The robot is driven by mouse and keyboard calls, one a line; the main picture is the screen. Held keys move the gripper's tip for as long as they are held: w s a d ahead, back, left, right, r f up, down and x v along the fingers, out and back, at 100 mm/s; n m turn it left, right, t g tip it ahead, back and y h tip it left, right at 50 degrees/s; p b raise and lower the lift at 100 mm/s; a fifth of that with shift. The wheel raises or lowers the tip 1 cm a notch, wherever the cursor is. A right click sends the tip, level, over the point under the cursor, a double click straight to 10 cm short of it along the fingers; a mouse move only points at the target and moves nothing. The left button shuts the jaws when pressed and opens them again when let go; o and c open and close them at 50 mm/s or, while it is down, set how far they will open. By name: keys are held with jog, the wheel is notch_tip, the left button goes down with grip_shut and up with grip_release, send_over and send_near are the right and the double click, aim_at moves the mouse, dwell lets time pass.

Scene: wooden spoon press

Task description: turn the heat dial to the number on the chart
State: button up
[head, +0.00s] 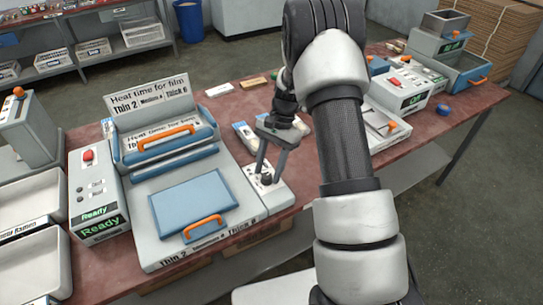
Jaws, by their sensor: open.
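My gripper (269,174) points down over the small grey panel (278,200) at the right side of the heat press (185,237). Its two fingers are apart. A small dark dial (266,180) shows between or just behind the fingertips; I cannot tell whether they touch it. The dial's setting is too small to read. The chart (150,96) stands at the back of the press and reads "Heat time for film", Thin 2, a medium entry that looks like 4, and Thick with a number that looks like 8.
A control box (97,190) with a red button and green "Ready" displays stands left of the press. The press has orange handles and a blue plate (193,205). White trays (32,265) lie at the left. More machines (405,92) stand along the red table (228,103) at right.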

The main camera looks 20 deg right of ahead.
jog(key=v, duration=1.7)
jog(key=shift+r+p, duration=0.15)
jog(key=shift+p, duration=0.3)
jog(key=shift+a, duration=0.1)
jog(key=s+a+r+n+t+h+p, duration=0.1)
jog(key=s+a+r+n+t+p, duration=0.1)
jog(key=s+r, duration=0.45)
jog(key=s+a+r+n+t+h+p, duration=0.15)
jog(key=s+r, duration=0.25)
jog(key=r, duration=0.6)
jog(key=s+a+r+n+t+p, duration=0.1)
jog(key=s+r+n+t, duration=0.1)
jog(key=s, duration=0.6)
jog(key=s+a+r+n+t+h+p, duration=0.1)
jog(key=s+r+n+t, duration=0.1)
jog(key=s, duration=0.7)
jog(key=shift+s+r+n+t+p, duration=0.25)
jog(key=shift+n+t, duration=0.3)
jog(key=shift+n, duration=0.7)
jog(key=shift+d, duration=0.1)
